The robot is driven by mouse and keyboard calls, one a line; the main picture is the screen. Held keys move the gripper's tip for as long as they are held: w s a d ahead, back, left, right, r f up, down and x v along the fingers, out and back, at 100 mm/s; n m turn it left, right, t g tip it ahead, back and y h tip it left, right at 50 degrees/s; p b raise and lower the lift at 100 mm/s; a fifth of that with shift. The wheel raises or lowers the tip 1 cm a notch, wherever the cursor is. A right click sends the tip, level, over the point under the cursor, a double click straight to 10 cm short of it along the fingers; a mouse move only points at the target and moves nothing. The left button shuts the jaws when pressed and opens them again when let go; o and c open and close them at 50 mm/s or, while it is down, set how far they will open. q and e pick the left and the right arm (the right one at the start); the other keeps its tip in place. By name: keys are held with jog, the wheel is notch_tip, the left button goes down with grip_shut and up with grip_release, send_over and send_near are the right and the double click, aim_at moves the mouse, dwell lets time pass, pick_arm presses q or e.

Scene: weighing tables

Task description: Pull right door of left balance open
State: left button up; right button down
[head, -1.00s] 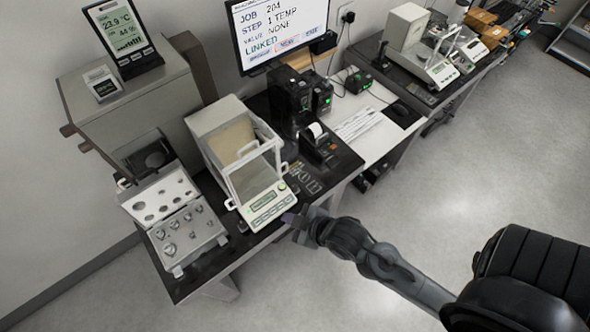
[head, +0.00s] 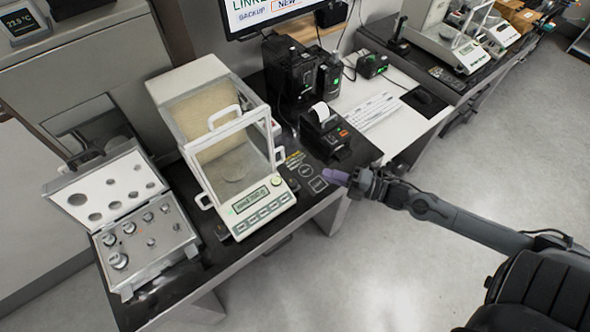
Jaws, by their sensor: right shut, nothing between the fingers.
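The left balance (head: 258,205) stands on the dark weighing table. It has a clear draft shield with a pan inside, a white control panel in front and a pale handle on top. Its right door (head: 262,130) is the glass on the shield's right side, seen at a steep angle, with a small handle (head: 279,157) near the front edge. I cannot tell whether this door is fully closed. My right gripper (head: 333,177) is shut and empty, with purplish fingertips. It is to the right of the balance, near the table's front edge, apart from the door handle. My left gripper is out of view.
An open weight case (head: 150,245) sits left of the balance. A small label printer (head: 325,135) and black devices (head: 292,75) stand behind and right of it. A keyboard (head: 367,112) lies on the white desk. Another balance stands farther right.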

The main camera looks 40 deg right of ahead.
jog(key=x, duration=0.4)
jog(key=f+b+x, duration=0.1)
jog(key=x, duration=0.2)
jog(key=d+f+b+x, duration=0.1)
jog(key=x, duration=0.3)
jog(key=shift+w+a, duration=0.1)
jog(key=shift+w, duration=0.6)
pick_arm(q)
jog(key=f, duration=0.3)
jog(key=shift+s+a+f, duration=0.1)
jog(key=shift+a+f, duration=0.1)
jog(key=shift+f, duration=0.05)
pick_arm(e)
jog(key=shift+w+d, duration=0.25)
jog(key=shift+w, duration=0.55)
jog(key=shift+d, duration=0.1)
